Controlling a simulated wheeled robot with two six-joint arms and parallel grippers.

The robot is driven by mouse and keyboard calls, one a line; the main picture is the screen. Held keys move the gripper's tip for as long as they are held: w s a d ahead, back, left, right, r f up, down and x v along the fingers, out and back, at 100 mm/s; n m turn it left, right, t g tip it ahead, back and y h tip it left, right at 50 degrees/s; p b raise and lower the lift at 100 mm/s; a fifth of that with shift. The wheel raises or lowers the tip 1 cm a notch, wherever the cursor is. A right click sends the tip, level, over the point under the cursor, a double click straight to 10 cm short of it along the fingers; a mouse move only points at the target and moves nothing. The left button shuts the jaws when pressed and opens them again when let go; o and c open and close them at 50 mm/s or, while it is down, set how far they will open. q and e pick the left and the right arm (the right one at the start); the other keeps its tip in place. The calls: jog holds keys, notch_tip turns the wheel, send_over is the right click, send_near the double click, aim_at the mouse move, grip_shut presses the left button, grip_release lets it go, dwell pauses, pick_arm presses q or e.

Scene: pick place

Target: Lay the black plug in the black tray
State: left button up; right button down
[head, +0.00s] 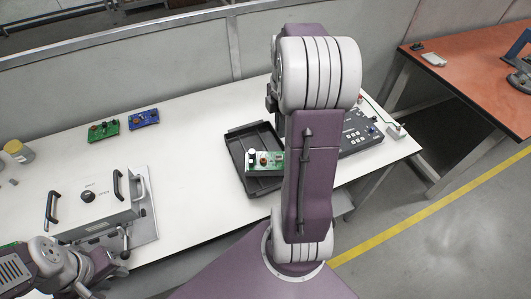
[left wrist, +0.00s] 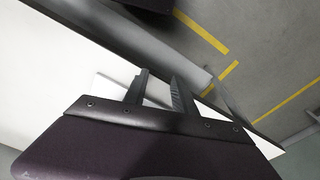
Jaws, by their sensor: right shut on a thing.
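The black tray (head: 237,171) lies on the white table near the middle of the head view, its right part hidden behind my right arm. A green circuit board (head: 272,157) with a pale base shows at the tray; I cannot tell if it rests in it or is above it. I cannot make out the black plug in either view. My right gripper is hidden behind its own arm. My left gripper (left wrist: 158,80) is open and empty, its two fingers apart near the table edge in the left wrist view.
A grey box with black handles (head: 88,197) stands on the left of the table (head: 190,120). A green board (head: 103,130) and a blue board (head: 144,118) lie behind it. A dark panel with buttons (head: 357,139) is right of my right arm.

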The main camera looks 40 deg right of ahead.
send_over(252, 143)
notch_tip(252, 143, down, 7)
jog(key=shift+d+r, duration=0.1)
jog(key=shift+f+b, duration=0.65)
jog(key=shift+f, duration=1.45)
jog(key=shift+f, duration=0.2)
jog(key=shift+f, duration=0.3)
jog(key=c, duration=1.5)
grip_release()
jog(key=shift+r, duration=0.1)
